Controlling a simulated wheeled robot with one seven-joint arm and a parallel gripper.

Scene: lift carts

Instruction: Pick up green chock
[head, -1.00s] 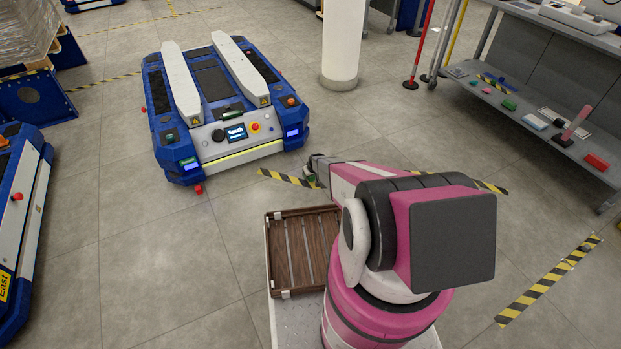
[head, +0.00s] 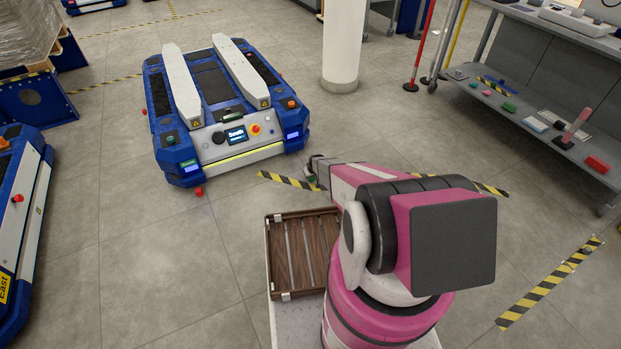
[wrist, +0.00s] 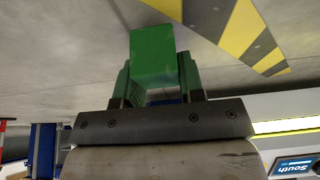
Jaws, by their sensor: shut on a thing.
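In the wrist view, the green chock (wrist: 152,58) sits between the two fingers of my gripper (wrist: 156,78), which are shut on it. Its block-shaped end sticks out past the fingertips, with grey floor behind it. In the head view, my gripper (head: 313,168) is at the far end of my pink arm, to the right of the blue cart's front corner and by the striped floor tape. The chock is too small and hidden there to make out clearly. I cannot tell how high it is above the floor.
A brown slatted tray (head: 270,262) is beside my arm. A white pillar (head: 342,60) stands behind. A shelf (head: 560,150) with small items is at right.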

